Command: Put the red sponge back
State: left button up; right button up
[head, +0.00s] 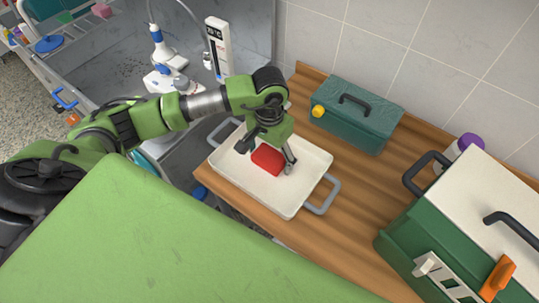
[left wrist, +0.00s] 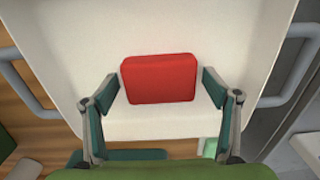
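The red sponge (head: 268,158) lies in the cream tray (head: 240,184) with grey handles, on the wooden counter. My left gripper (head: 266,154) is over the tray, its fingers on either side of the sponge. In the left wrist view, the sponge (left wrist: 160,79) lies flat between and slightly beyond the two spread fingertips (left wrist: 160,90). A gap shows on each side, so the gripper is open and holds nothing. My right gripper is not in view.
A dark green box (head: 356,115) with a yellow knob stands behind the tray. A larger green box with a white lid (head: 485,190) is at the right, beside a purple-capped bottle (head: 462,145). A grey metal basin (head: 110,65) lies left. Wood between tray and large box is clear.

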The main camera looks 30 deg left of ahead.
aim_at(269, 156)
pick_arm(q)
jog(key=shift+r, duration=0.1)
jog(key=shift+r, duration=0.2)
notch_tip(269, 156, up, 12)
jog(key=b, duration=0.2)
jog(key=shift+f, duration=0.15)
dwell(0.4)
